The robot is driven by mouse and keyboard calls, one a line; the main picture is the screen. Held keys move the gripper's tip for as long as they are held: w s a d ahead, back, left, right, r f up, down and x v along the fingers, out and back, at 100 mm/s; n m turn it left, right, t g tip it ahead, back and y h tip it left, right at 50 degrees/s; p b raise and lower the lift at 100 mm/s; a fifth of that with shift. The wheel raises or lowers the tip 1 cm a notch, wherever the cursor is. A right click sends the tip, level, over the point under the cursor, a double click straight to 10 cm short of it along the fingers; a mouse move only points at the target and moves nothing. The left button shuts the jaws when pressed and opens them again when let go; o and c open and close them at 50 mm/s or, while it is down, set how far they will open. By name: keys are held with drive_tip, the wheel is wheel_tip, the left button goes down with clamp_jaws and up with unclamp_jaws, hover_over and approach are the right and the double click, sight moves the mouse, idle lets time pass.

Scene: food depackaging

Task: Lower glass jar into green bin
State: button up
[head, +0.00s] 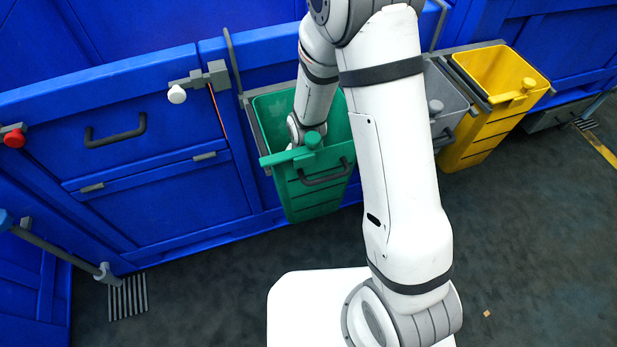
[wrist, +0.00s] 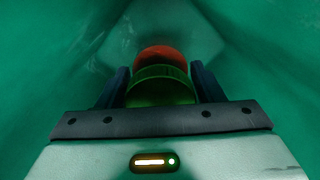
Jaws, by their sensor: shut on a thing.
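The green bin (head: 320,193) hangs on the front of the blue wall, left of the middle in the head view. My arm reaches down into it, and its end is hidden behind the bin's front wall. In the wrist view the green bin's inner walls (wrist: 50,60) surround my gripper (wrist: 160,86). My gripper is shut on the glass jar (wrist: 160,72), which looks dark green with a red-orange far part. The jar sits between the two dark fingers. I cannot tell whether the jar touches the bin's bottom.
A grey bin (head: 440,100) and a yellow bin (head: 492,75) stand to the right of the green bin. Blue panels with a dark handle (head: 115,132) fill the left. The dark floor (head: 540,235) is mostly clear at the right.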

drive_tip(key=shift+f+b, duration=0.65)
drive_tip(key=shift+f, duration=0.25)
idle(0.4)
drive_tip(key=o, duration=1.3)
drive_tip(key=shift+c, duration=0.2)
drive_tip(key=shift+r, duration=0.1)
wheel_tip(320, 180, up, 8)
drive_tip(key=shift+f+p, duration=0.15)
drive_tip(key=shift+p, duration=0.95)
